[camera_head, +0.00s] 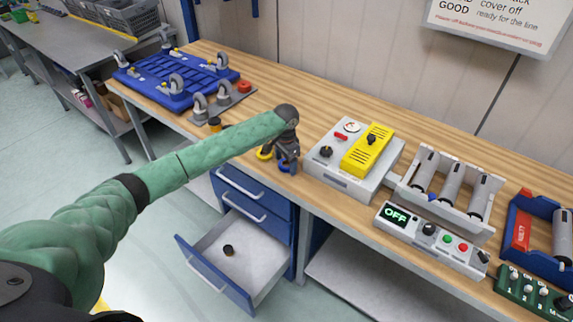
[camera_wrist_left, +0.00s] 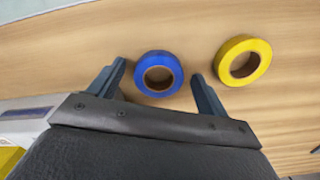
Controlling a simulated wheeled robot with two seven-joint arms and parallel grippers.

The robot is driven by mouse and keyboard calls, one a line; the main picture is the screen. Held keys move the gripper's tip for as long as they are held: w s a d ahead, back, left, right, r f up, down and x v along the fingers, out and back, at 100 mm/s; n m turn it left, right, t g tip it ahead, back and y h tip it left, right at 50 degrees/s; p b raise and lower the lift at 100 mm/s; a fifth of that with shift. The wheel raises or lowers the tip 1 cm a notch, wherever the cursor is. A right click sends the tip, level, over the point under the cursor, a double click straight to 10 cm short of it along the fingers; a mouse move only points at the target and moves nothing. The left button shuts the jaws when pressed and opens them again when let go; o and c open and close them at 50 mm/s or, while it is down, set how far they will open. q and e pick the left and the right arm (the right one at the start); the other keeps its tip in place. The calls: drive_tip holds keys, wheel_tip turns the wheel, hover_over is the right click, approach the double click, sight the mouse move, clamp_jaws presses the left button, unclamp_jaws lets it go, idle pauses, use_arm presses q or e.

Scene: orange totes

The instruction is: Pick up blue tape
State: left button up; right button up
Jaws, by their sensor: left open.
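The blue tape (camera_wrist_left: 158,74) is a roll lying flat on the wooden table, seen in the left wrist view between and just ahead of my open fingers. In the head view the blue tape (camera_head: 284,168) shows only in part beneath my left gripper (camera_head: 288,165). My left gripper (camera_wrist_left: 160,85) is open and empty, with a finger on each side of the roll. I cannot tell how high the fingertips are above the table. My right gripper is not in view.
A yellow tape roll (camera_wrist_left: 243,60) lies close beside the right finger in the wrist view. A grey box with a yellow cover (camera_head: 367,150) stands right of the gripper. A blue caster tray (camera_head: 180,80) is at the left. An open drawer (camera_head: 235,255) juts out below the table.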

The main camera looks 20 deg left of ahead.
use_arm(q)
drive_tip(key=c, duration=1.1)
drive_tip(key=shift+o, duration=0.2)
drive_tip(key=shift+r, duration=0.1)
